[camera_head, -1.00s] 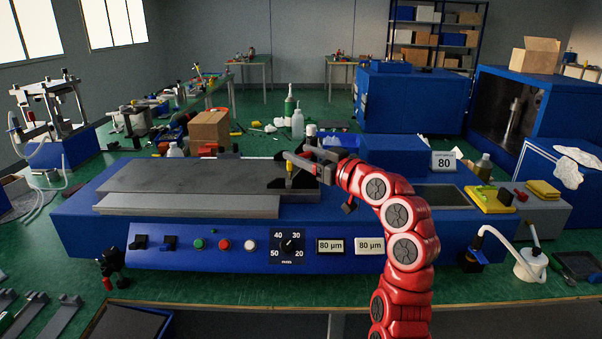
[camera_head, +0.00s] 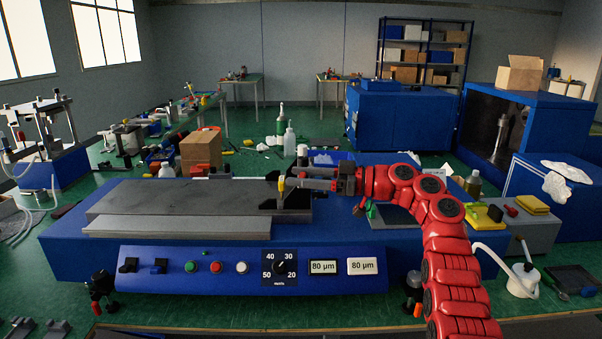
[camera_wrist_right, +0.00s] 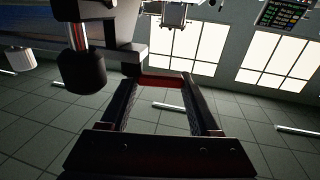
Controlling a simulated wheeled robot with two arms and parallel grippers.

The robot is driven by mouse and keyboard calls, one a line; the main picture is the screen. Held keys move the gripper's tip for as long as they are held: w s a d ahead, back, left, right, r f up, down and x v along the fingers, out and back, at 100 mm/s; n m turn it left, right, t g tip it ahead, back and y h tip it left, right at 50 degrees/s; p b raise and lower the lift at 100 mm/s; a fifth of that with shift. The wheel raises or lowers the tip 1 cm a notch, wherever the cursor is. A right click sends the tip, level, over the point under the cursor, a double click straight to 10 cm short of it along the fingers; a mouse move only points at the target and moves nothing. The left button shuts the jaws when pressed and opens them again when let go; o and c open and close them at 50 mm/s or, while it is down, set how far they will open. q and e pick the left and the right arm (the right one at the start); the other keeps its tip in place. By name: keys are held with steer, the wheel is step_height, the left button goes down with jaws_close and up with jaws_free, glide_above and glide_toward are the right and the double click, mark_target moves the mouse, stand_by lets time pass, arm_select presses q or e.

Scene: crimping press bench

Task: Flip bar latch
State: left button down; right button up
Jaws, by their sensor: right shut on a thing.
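The blue machine (camera_head: 80,240) has a grey flat plate (camera_head: 180,196) on top. A black bracket (camera_head: 292,203) with a small yellow-tipped post (camera_head: 281,184) stands at the plate's right end. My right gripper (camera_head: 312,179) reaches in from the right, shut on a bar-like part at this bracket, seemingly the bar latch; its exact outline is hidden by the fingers. In the right wrist view, the fingers (camera_wrist_right: 160,95) stand apart with a red-edged dark piece (camera_wrist_right: 162,82) across their tips. A black knob on a shiny rod (camera_wrist_right: 82,70) is to their left. My left gripper is not visible.
The machine's front has switches, buttons and a dial (camera_head: 279,268). A cardboard box (camera_head: 201,151) and white bottle (camera_head: 289,138) stand behind it. A grey block with yellow pads (camera_head: 532,204) is at the right, and a white jar (camera_head: 522,281) nearer.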

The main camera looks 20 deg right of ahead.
steer(key=shift+f+g, duration=0.15)
steer(key=shift+g, duration=0.15)
stand_by(0.4)
steer(key=o, duration=1.4)
steer(key=shift+c, duration=0.2)
